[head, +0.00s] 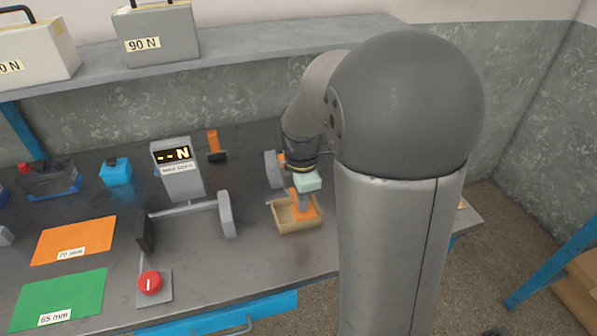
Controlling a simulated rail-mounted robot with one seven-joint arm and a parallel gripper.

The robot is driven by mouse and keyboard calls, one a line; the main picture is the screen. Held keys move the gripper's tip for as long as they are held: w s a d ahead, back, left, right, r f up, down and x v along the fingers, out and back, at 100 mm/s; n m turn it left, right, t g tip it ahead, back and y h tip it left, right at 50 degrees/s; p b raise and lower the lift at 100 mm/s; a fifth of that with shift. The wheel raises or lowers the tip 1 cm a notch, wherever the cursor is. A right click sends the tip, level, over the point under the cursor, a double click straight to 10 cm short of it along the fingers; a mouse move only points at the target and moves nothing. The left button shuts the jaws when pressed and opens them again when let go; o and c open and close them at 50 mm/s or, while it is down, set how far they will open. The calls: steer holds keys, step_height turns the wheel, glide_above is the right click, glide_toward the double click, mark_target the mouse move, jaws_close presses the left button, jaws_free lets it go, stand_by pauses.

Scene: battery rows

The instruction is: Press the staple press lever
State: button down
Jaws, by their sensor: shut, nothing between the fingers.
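I cannot make out with certainty which part is the staple press lever. An upright orange handle (212,140) on a small black base stands behind the bench middle and may be it. Another bit of orange (282,158) shows beside a grey rounded part (271,170), mostly hidden by my wrist. The gripper is well to the right of the upright handle.
A force gauge (178,167) reading "--N" stands mid-bench, with a grey plate (227,214) and black plate (145,232) before it. A red button (150,282) sits in front. Orange (72,240) and green (60,301) mats lie left. A shelf (240,48) runs above.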

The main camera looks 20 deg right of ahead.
steer(key=shift+s+f, duration=0.35)
steer(key=shift+f, duration=0.25)
step_height(320, 180, up, 15)
steer(key=p, duration=0.3)
steer(key=shift+w, duration=0.3)
steer(key=shift+r, duration=0.1)
steer(key=s+a+f+m, duration=0.3)
steer(key=s+f+m, duration=0.1)
steer(key=s+m, duration=0.4)
steer(key=s+a+f+m+t, duration=0.1)
steer(key=s+a+f+m, duration=0.3)
steer(key=s+m, duration=0.4)
steer(key=shift+a+f+m, duration=0.2)
steer(key=shift+f+m, duration=0.1)
steer(key=shift+f, duration=0.3)
steer(key=shift+d, duration=0.1)
